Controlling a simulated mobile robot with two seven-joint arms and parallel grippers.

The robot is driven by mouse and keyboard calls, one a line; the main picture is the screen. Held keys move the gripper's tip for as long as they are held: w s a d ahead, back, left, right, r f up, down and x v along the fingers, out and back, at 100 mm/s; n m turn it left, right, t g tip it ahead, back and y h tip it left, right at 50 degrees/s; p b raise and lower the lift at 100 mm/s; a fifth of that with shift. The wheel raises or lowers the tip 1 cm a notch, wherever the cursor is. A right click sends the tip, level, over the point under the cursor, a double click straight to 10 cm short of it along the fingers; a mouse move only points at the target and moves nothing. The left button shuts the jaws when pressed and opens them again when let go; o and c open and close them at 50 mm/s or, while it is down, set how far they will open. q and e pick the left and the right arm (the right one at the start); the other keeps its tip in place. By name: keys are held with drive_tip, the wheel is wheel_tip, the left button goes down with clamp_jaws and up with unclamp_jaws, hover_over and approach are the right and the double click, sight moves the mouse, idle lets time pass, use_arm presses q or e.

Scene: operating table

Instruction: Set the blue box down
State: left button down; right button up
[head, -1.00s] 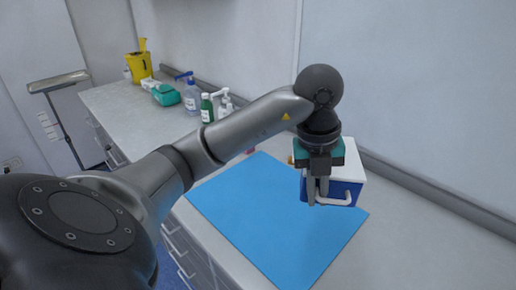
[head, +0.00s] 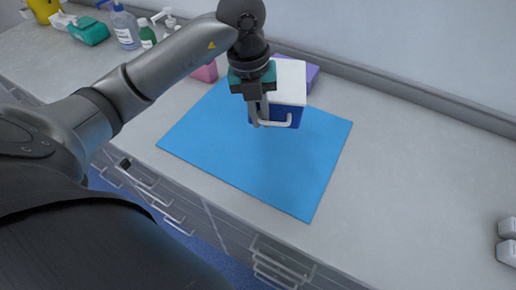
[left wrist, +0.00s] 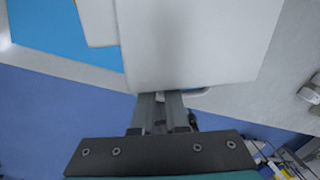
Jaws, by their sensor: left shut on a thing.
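The blue box (head: 291,114) has a white lid and a white handle on its front. In the head view it stands out over the back edge of the blue mat (head: 250,160). My left gripper (head: 258,118) points down at the box's front left side and is shut on it. I cannot tell whether the box touches the mat. In the left wrist view the white lid (left wrist: 195,40) fills the upper middle, just past my left gripper's fingers (left wrist: 160,105), and hides most of the blue side. My right gripper is not in view.
A purple box (head: 312,74) stands behind the blue box, and a pink item (head: 206,72) is to its left. Bottles (head: 125,28) and a teal pack (head: 89,31) are at the back left. The grey counter (head: 420,170) is clear to the right, with white items (head: 508,240) at its far right.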

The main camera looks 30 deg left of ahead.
use_arm(q)
wheel_tip(320, 180, down, 13)
drive_tip(key=shift+a+f+b, duration=0.1)
drive_tip(key=shift+f+b, duration=0.1)
drive_tip(key=shift+b, duration=0.35)
drive_tip(key=c, duration=0.9)
unclamp_jaws()
drive_tip(key=shift+r, duration=0.15)
drive_tip(key=r, duration=0.4)
drive_tip(key=a+r, duration=0.1)
drive_tip(key=r, duration=0.2)
drive_tip(key=s+r+p, duration=0.1)
drive_tip(key=r, duration=0.3)
drive_tip(key=shift+a+r, duration=0.15)
drive_tip(key=shift+r, duration=0.2)
